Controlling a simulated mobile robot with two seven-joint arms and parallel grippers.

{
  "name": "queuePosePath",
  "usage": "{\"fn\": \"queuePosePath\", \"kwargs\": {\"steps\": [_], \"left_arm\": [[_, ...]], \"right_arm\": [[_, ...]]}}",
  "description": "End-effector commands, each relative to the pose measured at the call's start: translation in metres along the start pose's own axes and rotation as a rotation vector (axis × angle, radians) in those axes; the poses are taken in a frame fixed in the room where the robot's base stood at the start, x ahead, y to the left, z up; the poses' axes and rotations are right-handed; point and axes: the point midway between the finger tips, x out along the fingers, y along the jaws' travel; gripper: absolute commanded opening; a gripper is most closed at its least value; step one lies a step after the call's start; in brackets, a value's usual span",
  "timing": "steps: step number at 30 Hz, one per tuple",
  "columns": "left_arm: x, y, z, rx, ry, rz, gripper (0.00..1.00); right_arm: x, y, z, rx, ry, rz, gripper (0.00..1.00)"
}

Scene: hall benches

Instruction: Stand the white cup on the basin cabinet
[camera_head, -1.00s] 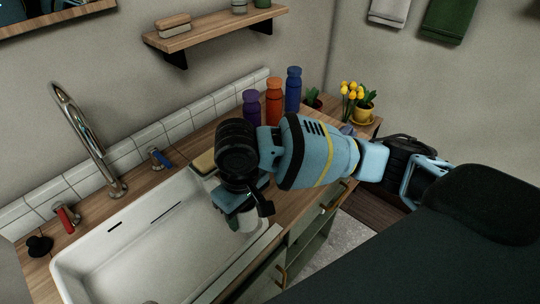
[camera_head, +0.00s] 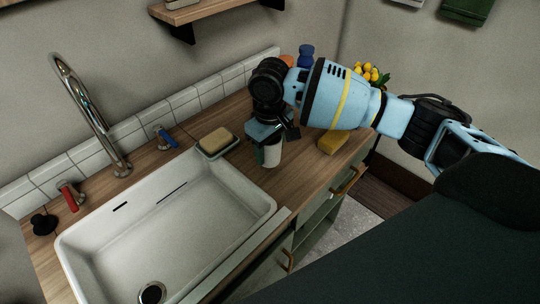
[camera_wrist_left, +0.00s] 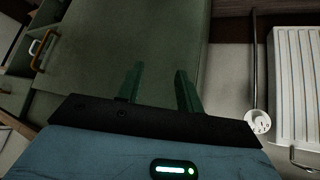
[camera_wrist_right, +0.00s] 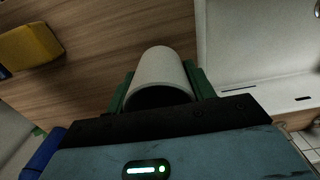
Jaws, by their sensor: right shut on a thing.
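The white cup (camera_head: 272,154) is in my right gripper (camera_head: 268,137), over the wooden top of the basin cabinet (camera_head: 300,185), right of the basin. In the right wrist view the cup (camera_wrist_right: 162,65) sits between the two green fingers, with its dark opening toward the camera. The cup looks upright. I cannot tell whether its base touches the wood. My left gripper (camera_wrist_left: 160,88) shows only in the left wrist view. It is open and empty in front of a green cabinet face (camera_wrist_left: 135,35).
A yellow sponge (camera_head: 333,142) lies on the top right of the cup. A soap bar on a dish (camera_head: 215,142) is to its left, beside the white basin (camera_head: 165,220). A tap (camera_head: 85,115) stands behind the basin. Bare wood lies in front of the cup.

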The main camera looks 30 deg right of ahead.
Motion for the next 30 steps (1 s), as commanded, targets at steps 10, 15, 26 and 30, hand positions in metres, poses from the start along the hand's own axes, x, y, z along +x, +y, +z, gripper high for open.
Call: {"fn": "queuePosePath", "kwargs": {"steps": [10,15,26,30], "left_arm": [[0.002,0.001,0.006,-0.002,-0.010,0.001,0.36],[0.002,0.001,0.005,-0.002,-0.009,0.001,0.36],[0.002,0.001,0.004,-0.002,-0.007,0.001,0.36],[0.002,0.001,0.004,-0.002,-0.007,0.001,0.36]], "right_arm": [[0.036,0.004,-0.002,0.000,0.001,0.001,0.24],[0.035,0.004,-0.002,0.000,0.002,0.001,0.24],[0.038,0.003,-0.002,0.000,0.001,0.001,0.75],[0.038,0.003,-0.002,0.000,0.001,0.001,0.75]]}}
